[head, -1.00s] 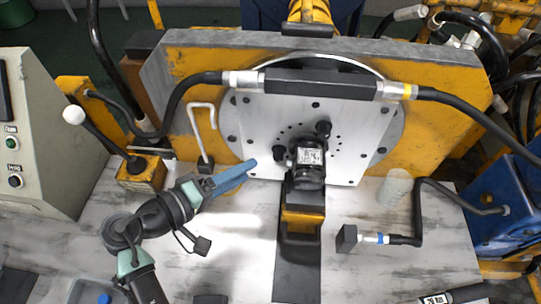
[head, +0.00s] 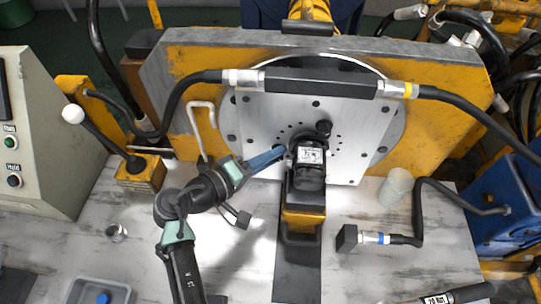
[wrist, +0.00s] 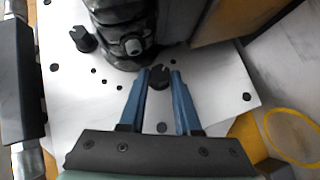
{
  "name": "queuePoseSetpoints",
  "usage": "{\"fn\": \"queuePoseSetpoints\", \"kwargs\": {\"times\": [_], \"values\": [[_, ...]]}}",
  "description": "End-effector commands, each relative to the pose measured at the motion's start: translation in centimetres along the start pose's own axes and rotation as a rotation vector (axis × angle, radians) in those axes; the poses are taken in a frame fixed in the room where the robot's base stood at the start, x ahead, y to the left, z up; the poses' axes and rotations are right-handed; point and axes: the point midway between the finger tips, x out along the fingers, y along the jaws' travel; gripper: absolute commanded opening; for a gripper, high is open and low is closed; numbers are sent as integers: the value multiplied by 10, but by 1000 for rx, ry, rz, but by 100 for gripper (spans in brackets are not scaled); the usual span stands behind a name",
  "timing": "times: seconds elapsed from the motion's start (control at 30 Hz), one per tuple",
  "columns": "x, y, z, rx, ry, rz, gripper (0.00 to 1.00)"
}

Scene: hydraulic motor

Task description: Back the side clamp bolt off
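The hydraulic motor (head: 309,170) is a dark body with a white label, set against the pale mounting plate (head: 262,120). It also shows at the top of the wrist view (wrist: 125,25). The side clamp bolt, a black round knob (wrist: 160,77), lies beside the motor, between the fingertips of my gripper (wrist: 159,74). The blue fingers stand apart on either side of it; firm contact cannot be told. In the head view my gripper (head: 282,151) reaches in from the left, its tips at the motor's left side, and the bolt is hidden there. A second black knob (head: 323,128) sits above the motor.
A black hose with a bar (head: 320,82) crosses the plate above the motor. A bent white rod (head: 197,125) and a lever with a white ball (head: 73,114) stand to the left. A hose end (head: 372,238) and a translucent cup (head: 396,186) are on the right.

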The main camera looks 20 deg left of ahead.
Motion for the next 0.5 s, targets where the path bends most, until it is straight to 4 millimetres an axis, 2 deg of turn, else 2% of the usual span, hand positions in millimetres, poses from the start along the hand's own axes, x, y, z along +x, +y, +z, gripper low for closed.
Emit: {"fn": "queuePoseSetpoints", "kwargs": {"times": [0.03,0.13,0.17,0.5], "values": [[0,0,0,0,0,0,21],[0,0,0,0,0,0,3],[0,0,0,0,0,0,0],[0,-1,0,-10,0,10,0]]}}
